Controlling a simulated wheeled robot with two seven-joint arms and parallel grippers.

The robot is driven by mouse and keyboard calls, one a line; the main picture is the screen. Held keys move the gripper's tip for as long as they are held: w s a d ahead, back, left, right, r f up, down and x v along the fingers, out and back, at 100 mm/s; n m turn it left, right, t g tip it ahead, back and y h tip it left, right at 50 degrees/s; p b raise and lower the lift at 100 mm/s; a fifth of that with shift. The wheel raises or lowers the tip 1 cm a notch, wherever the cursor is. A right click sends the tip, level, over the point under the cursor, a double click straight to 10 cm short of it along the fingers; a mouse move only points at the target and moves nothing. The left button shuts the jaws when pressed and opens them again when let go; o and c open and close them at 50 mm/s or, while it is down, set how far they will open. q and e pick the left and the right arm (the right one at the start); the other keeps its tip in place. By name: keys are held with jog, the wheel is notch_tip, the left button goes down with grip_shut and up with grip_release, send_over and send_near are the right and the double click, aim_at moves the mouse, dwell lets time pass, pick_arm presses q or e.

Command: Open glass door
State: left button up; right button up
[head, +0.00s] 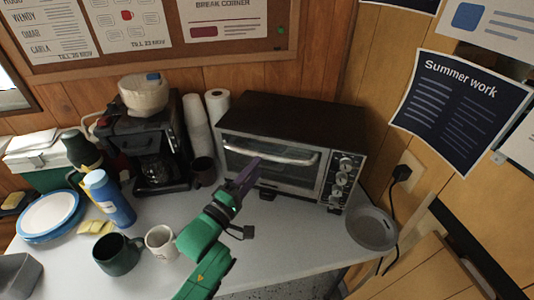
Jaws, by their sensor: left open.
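The glass door (286,170) is on the front of a black and silver toaster oven (300,112) at the back of the counter. It looks shut. Its pale bar handle (290,153) runs along the top of the glass. My left gripper (249,169), with purple fingers on a green arm, is open and empty in front of the left part of the door. The fingers hide part of the glass. I cannot tell whether they touch the door. My right gripper is not in view.
A coffee maker (146,140), stacked cups (196,124) and a dark mug (203,171) stand left of the oven. A grey round dish (372,229) lies at right. A white mug (161,243) and a dark green mug (117,254) stand near my arm. The counter before the oven is clear.

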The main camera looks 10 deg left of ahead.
aim_at(266, 155)
pick_arm(q)
jog(key=x, duration=0.6)
jog(key=shift+f, duration=0.1)
jog(key=shift+c, duration=0.9)
grip_shut()
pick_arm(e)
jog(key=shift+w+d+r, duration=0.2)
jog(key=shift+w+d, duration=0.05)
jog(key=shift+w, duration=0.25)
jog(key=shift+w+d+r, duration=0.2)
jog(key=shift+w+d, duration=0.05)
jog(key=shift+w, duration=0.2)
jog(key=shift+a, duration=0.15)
